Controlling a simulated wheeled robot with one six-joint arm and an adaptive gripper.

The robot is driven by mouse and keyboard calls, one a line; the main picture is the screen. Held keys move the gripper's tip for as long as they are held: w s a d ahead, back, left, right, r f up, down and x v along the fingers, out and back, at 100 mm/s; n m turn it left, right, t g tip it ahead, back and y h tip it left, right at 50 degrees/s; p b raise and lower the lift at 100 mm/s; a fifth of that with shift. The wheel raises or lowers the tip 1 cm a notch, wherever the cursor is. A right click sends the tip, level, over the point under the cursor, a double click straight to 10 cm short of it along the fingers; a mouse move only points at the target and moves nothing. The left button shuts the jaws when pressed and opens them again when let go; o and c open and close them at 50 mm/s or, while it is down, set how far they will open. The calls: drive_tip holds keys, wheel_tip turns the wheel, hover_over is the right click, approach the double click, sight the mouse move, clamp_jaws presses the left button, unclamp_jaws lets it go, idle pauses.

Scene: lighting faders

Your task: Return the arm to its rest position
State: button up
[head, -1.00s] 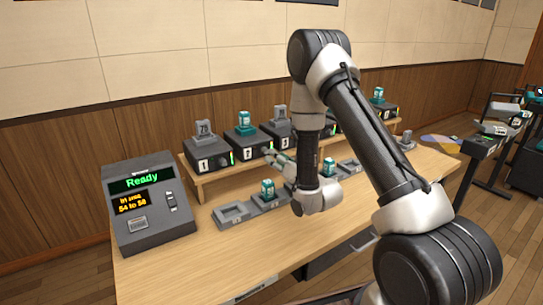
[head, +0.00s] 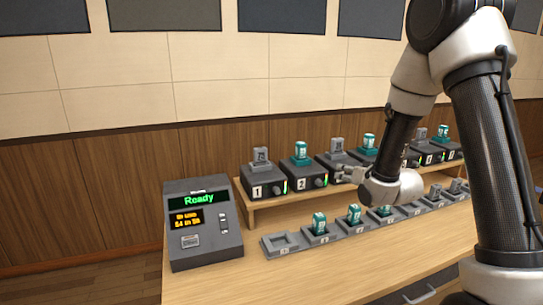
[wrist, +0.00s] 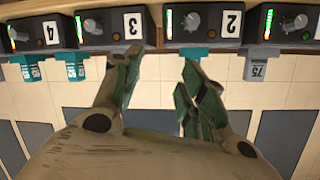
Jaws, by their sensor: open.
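My arm reaches in from the right of the head view, with its elbow cut off at the top edge. My gripper (head: 345,173) is in front of the raised shelf, near the third black fader box (head: 341,168) from the left. In the wrist view, which is upside down, my gripper (wrist: 162,65) shows its two green-padded fingers spread apart with nothing between them. They overlap the region between the boxes marked 3 (wrist: 113,24) and 2 (wrist: 208,22). Parts of the boxes and trays behind my arm are hidden.
A grey console (head: 203,225) showing "Ready" stands at the table's left. Numbered boxes carrying grey or teal blocks line the shelf (head: 270,200). Below is a row of trays; the leftmost tray (head: 282,245) is empty, several others hold teal blocks. The front tabletop (head: 290,285) is clear.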

drive_tip(key=s+d+r+g+h, duration=0.25)
drive_tip(key=s+d+r, duration=0.2)
drive_tip(key=s, duration=0.35)
drive_tip(key=s+d+r+g+h, duration=0.1)
drive_tip(key=s+d+r+g, duration=0.2)
drive_tip(key=s+r, duration=0.4)
drive_tip(key=s+r+g, duration=0.1)
drive_tip(key=s+g, duration=0.3)
drive_tip(key=s, duration=1.9)
drive_tip(key=shift+d+r+n, duration=0.15)
drive_tip(key=shift+d+n, duration=0.2)
drive_tip(key=shift+n, duration=0.05)
drive_tip(key=shift+g, duration=0.25)
drive_tip(key=shift+c, duration=0.2)
